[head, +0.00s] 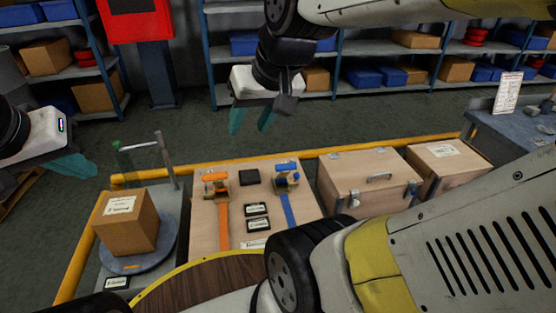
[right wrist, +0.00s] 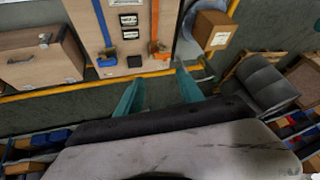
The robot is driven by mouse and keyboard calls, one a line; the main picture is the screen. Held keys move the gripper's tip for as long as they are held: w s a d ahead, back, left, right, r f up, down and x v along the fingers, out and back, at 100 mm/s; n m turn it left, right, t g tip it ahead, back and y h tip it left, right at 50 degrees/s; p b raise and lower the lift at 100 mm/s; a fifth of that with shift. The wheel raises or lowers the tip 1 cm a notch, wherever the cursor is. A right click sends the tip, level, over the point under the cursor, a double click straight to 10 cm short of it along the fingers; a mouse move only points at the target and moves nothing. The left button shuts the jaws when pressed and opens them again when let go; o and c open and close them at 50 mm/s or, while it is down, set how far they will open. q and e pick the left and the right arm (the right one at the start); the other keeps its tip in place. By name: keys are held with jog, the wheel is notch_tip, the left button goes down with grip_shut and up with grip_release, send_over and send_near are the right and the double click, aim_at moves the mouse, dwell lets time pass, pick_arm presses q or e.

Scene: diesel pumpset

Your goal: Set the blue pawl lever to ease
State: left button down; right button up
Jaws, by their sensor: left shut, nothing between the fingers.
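The blue pawl lever (head: 287,167) sits on a grey ratchet at the upper right of the pale wooden board (head: 203,237), above a blue strap (head: 288,210). In the right wrist view the blue ratchet assembly (right wrist: 107,57) shows at the board's near edge; the lever's exact setting is too small to tell. My right gripper (head: 251,121) is open and empty, above and beyond the board's far edge, apart from the lever. My left gripper (head: 78,165) is shut and empty at the far left, well away from the lever.
An orange lever (head: 215,177) with an orange strap stands left of the blue one. A carton (head: 127,222) rests on a round turntable at left. Wooden cases (head: 369,180) stand right of the board. A yellow rail (head: 300,155) runs behind. My own arm covers the lower right.

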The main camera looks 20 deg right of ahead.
jog(key=w+d+f+m+g+h, duration=0.1)
jog(key=w+d+f, duration=0.15)
jog(key=w, duration=0.35)
jog(key=w+d+f+m+g, duration=0.1)
jog(key=w+d+f, duration=0.1)
jog(key=w+d, duration=0.3)
jog(key=m+g+y, duration=0.1)
jog(key=m+g, duration=0.2)
send_over(297, 174)
jog(key=d, duration=0.1)
jog(key=f, duration=2.8)
jog(key=shift+w+d, duration=0.1)
jog(key=shift+d, duration=0.1)
jog(key=f, duration=0.5)
jog(key=a+f, duration=0.1)
jog(key=f, duration=0.1)
jog(key=shift+w+f, duration=0.25)
jog(key=shift+f, duration=0.4)
jog(key=shift+c, duration=0.5)
jog(key=shift+a, duration=0.1)
grip_shut()
